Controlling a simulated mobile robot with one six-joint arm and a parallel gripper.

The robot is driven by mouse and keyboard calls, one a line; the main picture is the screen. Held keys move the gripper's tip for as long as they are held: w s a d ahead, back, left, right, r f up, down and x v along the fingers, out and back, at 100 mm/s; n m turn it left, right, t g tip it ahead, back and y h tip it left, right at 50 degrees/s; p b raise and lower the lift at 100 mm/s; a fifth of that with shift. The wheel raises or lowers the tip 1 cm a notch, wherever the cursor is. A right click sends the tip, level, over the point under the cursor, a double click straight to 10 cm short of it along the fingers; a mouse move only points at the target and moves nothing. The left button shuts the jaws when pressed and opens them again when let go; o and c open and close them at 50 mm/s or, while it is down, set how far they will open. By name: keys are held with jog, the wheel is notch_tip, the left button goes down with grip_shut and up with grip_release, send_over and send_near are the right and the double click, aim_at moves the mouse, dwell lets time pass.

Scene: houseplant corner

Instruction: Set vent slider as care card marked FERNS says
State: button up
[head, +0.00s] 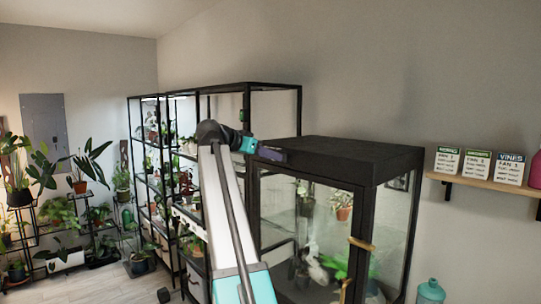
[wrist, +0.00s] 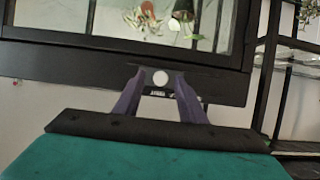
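Three care cards stand on the wall shelf at right: a left card (head: 447,161), a middle card (head: 477,165) and a right card (head: 510,169) headed VINES. The left and middle headings and the small print are too small to read surely; I cannot tell which is FERNS. My gripper (head: 272,155) is at the upper front frame of the black glass cabinet (head: 350,155). In the wrist view its purple fingers (wrist: 160,80) are apart. A white round piece (wrist: 160,77) shows between them, with tiny lettering beside it. I cannot tell if it is the vent slider.
The wooden shelf (head: 475,183) also bears a pink object (head: 536,170). A teal bottle (head: 431,291) stands low beside the cabinet. Black plant racks (head: 247,110) stand left of the cabinet. Some floor (head: 105,278) is clear at the left.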

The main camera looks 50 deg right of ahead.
grip_shut()
jog(key=w+b, duration=0.1)
jog(key=w, duration=0.2)
jog(key=shift+w+d+b, duration=0.15)
jog(key=shift+w+b, duration=0.15)
jog(key=shift+b, duration=0.05)
dwell(0.4)
grip_release()
